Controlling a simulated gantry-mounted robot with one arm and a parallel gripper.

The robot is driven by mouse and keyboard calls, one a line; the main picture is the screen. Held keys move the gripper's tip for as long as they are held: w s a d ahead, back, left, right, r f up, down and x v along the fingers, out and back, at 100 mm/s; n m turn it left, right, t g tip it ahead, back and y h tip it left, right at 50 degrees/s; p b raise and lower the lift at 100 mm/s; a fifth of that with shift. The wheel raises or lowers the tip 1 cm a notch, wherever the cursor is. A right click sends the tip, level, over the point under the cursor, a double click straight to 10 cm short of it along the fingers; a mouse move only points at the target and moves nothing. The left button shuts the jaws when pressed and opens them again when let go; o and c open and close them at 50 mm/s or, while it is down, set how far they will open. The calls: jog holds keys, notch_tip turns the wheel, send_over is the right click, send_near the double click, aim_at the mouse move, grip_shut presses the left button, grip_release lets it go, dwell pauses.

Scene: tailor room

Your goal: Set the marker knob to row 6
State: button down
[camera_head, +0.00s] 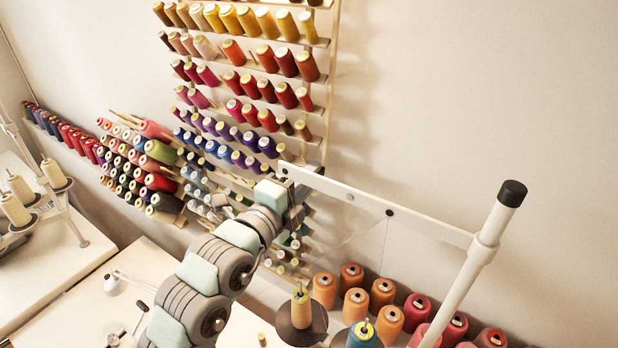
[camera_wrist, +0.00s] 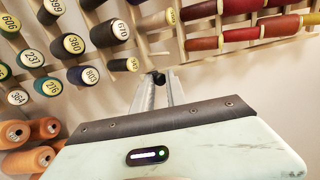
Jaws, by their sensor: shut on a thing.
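The spool rack (camera_head: 331,75) rises against the wall in the head view, with rows of spools from yellow at the top through red and purple to grey-green lower down. In the wrist view, my gripper (camera_wrist: 160,77) reaches toward the rack with its two pale fingers close together. A small black knob (camera_wrist: 155,76) sits at the fingertips, and the fingers are shut on it. In the head view my arm reaches the lower right side of the rack and hides the fingers and knob. The row level of the knob cannot be read clearly.
Numbered dark spools (camera_wrist: 108,33) lie left of the fingers in the wrist view, with red spools (camera_wrist: 208,43) to the right. In the head view, a white rail (camera_head: 430,226) with a post (camera_head: 475,265) crosses right of my arm. Orange cones (camera_head: 352,275) stand below.

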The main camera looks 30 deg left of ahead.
jog(key=shift+f, duration=0.3)
jog(key=c, duration=1.3)
grip_release()
jog(key=shift+c, duration=0.2)
jog(key=shift+s+r, duration=0.1)
jog(key=s, duration=1)
jog(key=shift+s+a, duration=0.2)
jog(key=shift+s, duration=0.1)
jog(key=shift+r, duration=0.1)
